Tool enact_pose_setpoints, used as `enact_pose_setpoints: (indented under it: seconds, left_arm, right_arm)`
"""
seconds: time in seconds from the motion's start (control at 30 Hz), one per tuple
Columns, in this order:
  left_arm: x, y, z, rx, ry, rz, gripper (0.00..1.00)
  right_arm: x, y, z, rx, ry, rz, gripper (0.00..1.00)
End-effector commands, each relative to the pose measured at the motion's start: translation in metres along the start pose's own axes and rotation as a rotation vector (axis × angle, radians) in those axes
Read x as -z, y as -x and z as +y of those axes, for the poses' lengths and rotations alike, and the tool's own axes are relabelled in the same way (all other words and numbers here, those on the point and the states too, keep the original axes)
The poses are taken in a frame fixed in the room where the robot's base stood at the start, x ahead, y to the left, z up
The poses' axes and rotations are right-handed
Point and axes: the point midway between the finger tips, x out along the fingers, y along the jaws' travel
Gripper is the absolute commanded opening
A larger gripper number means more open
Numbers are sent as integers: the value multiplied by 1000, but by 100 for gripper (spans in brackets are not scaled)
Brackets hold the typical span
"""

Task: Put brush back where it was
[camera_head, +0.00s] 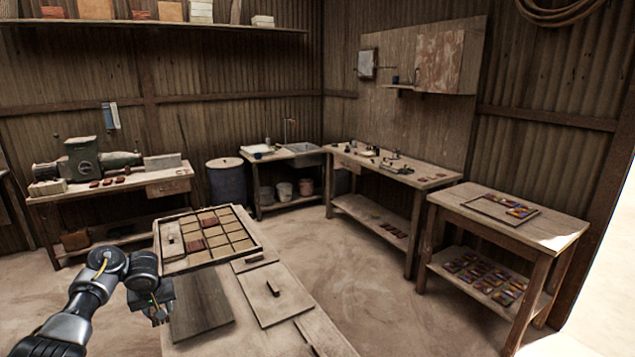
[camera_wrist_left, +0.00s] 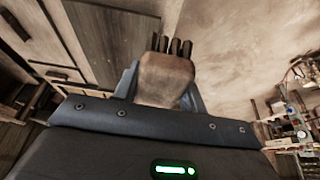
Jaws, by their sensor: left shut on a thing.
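My left gripper (camera_head: 160,315) is shut on the brush and holds it by the left edge of the near worktable. In the left wrist view the brush (camera_wrist_left: 168,78) shows as a brown wooden block with several dark tufts at its far end, between the gripper's fingers (camera_wrist_left: 166,88). In the head view the brush is too small and too covered by the gripper to make out. My right gripper is not in view.
The near worktable (camera_head: 312,318) carries a compartment tray (camera_head: 255,240) with tan and reddish tiles, a dark board (camera_head: 202,305) and a pale board with a handle (camera_head: 272,293). A side table (camera_head: 560,228) stands at the right. Open floor lies between them.

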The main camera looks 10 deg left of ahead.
Motion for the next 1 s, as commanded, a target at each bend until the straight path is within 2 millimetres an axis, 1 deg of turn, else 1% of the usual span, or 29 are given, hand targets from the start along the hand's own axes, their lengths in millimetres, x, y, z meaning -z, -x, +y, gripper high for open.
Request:
enact_pose_setpoints:
  seconds: [0.1, 0.13, 0.2, 0.37, 0.43, 0.57, 0.7, 0.97, 1.0]
  left_arm:
    - [-13, 8, 31, -21, -60, 5, 23]
    - [-17, 10, 37, -26, -72, 6, 23]
    - [-22, 13, 44, -29, -86, 5, 23]
    - [-30, 17, 53, -35, -102, 5, 23]
    - [-33, 22, 60, -42, -115, 10, 23]
    - [-46, 29, 73, -53, -139, 8, 23]
    - [-70, 46, 93, -70, -185, 7, 23]
    - [-96, 68, 109, -86, -222, 6, 23]
    - [-96, 78, 122, -107, -264, 7, 23]
  right_arm:
    - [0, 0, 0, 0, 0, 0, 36]
    - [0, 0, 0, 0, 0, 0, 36]
    - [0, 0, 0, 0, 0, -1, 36]
    - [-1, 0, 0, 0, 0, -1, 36]
    - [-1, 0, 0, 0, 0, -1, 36]
    - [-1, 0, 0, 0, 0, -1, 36]
    - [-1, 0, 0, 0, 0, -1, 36]
    - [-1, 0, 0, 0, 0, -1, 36]
    - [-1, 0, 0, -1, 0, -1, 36]
